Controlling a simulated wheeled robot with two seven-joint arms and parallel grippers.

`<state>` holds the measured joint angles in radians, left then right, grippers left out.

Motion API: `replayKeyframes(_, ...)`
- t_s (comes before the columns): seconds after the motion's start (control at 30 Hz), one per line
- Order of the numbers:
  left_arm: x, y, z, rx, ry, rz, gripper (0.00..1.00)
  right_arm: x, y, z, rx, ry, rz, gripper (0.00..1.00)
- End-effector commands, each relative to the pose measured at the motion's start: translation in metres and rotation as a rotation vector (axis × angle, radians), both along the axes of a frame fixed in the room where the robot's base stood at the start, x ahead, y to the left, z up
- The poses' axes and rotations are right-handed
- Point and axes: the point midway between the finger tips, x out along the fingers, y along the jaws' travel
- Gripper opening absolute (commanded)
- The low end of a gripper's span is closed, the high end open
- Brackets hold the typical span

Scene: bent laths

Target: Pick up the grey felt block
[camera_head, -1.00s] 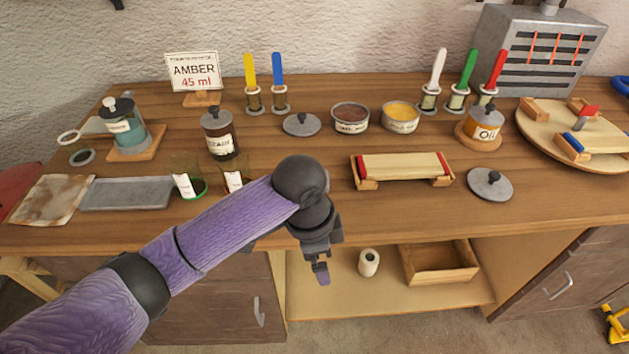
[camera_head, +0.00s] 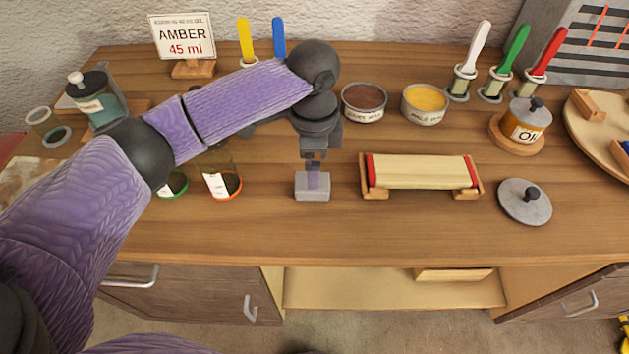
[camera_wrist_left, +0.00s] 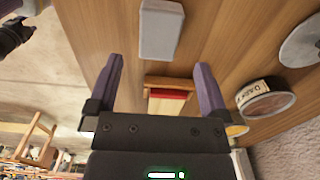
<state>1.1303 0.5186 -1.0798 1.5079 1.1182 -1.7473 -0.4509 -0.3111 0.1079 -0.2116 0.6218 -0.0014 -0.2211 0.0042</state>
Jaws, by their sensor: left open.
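The grey felt block (camera_head: 312,188) lies on the wooden bench top, left of the lath with red ends. In the left wrist view the grey block (camera_wrist_left: 161,28) lies ahead of the gripper (camera_wrist_left: 156,80), beyond the fingertips and roughly in line with the gap. The fingers are wide apart with nothing between them. I cannot tell the exact height of the fingertips above the bench.
The pale lath (camera_head: 422,171) on its wooden form stands close to the right of the block. Two glasses, one with a red-orange rim (camera_head: 222,185), stand to the left. A grey lid (camera_head: 525,201) lies further right. The bench in front of the block is clear.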

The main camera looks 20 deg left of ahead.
Motion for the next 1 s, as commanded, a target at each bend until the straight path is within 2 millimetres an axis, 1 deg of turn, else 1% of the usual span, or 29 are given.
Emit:
replayKeyframes(0.03,-0.001,0.000,-0.014,0.001,0.003,0.000,1.00,-0.004,-0.002,-0.007,-0.004,0.008,0.001,0.59)
replayKeyframes(0.13,-0.001,0.002,-0.028,0.001,0.001,0.001,1.00,-0.006,-0.008,-0.014,-0.013,0.015,0.001,0.59)
replayKeyframes(0.2,-0.003,0.003,-0.044,0.002,0.003,0.001,1.00,-0.008,-0.012,-0.022,-0.021,0.022,0.003,0.59)
replayKeyframes(0.3,-0.003,0.003,-0.061,0.002,0.002,0.000,1.00,-0.013,-0.019,-0.029,-0.033,0.033,0.003,0.59)
replayKeyframes(0.37,-0.003,0.003,-0.063,0.001,0.000,0.000,1.00,-0.015,-0.021,-0.029,-0.037,0.040,0.002,0.59)
replayKeyframes(0.5,-0.003,0.003,-0.060,0.002,-0.002,-0.001,1.00,-0.016,-0.022,-0.027,-0.038,0.042,0.001,0.59)
replayKeyframes(0.53,-0.003,0.003,-0.060,0.002,-0.002,-0.001,0.96,-0.016,-0.022,-0.027,-0.038,0.042,0.001,0.59)
replayKeyframes(0.57,-0.003,0.003,-0.060,0.002,-0.002,-0.001,0.89,-0.016,-0.022,-0.027,-0.038,0.042,0.001,0.59)
replayKeyframes(0.6,-0.003,0.003,-0.060,0.002,-0.002,-0.001,0.81,-0.016,-0.022,-0.027,-0.038,0.041,0.001,0.59)
replayKeyframes(0.67,-0.003,0.003,-0.060,0.002,-0.002,-0.001,0.68,-0.016,-0.021,-0.027,-0.036,0.041,0.001,0.59)
replayKeyframes(0.7,-0.003,0.003,-0.060,0.002,-0.002,-0.001,0.60,-0.015,-0.020,-0.027,-0.035,0.040,0.001,0.59)
replayKeyframes(0.77,-0.003,0.003,-0.060,0.002,-0.002,-0.001,0.47,-0.015,-0.020,-0.027,-0.034,0.038,0.002,0.59)
replayKeyframes(0.8,-0.003,0.003,-0.060,0.002,-0.002,0.000,0.39,-0.014,-0.019,-0.027,-0.033,0.036,0.002,0.59)
replayKeyframes(0.87,-0.003,0.003,-0.060,0.002,-0.002,0.000,0.26,-0.014,-0.018,-0.027,-0.032,0.036,0.003,0.59)
replayKeyframes(0.9,-0.003,0.003,-0.060,0.002,-0.002,0.000,0.17,-0.014,-0.018,-0.027,-0.031,0.035,0.003,0.59)
replayKeyframes(0.93,-0.003,0.003,-0.060,0.002,-0.002,0.000,0.11,-0.013,-0.018,-0.027,-0.031,0.034,0.004,0.59)
replayKeyframes(1.0,-0.003,0.003,-0.060,0.002,-0.002,0.000,0.11,-0.013,-0.018,-0.027,-0.030,0.033,0.004,0.59)
